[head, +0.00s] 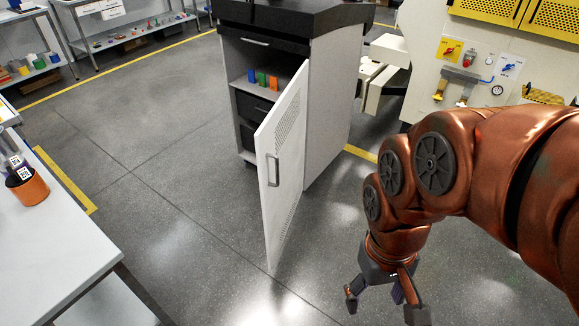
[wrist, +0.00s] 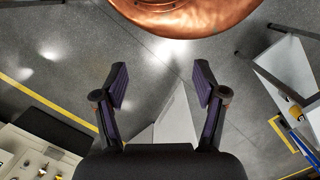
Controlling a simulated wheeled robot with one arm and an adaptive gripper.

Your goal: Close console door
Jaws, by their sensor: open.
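The console (head: 335,100) stands in the middle of the head view, a grey cabinet with a dark top. Its white door (head: 285,170) is swung wide open toward me, hinged on the cabinet's right side, with a grey handle (head: 273,170) near its free edge. My gripper (head: 382,300) is open and empty, pointing down, to the right of the door and apart from it. In the wrist view the open fingers (wrist: 161,88) show with floor between them, and a pale panel (wrist: 175,120) that seems to be the door lies beyond them.
Inside the console, small blue, green and orange blocks (head: 262,80) stand on a shelf. A white table (head: 45,235) with an orange container (head: 28,190) is at left. A machine panel (head: 485,70) stands at back right. Floor left of the door is clear.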

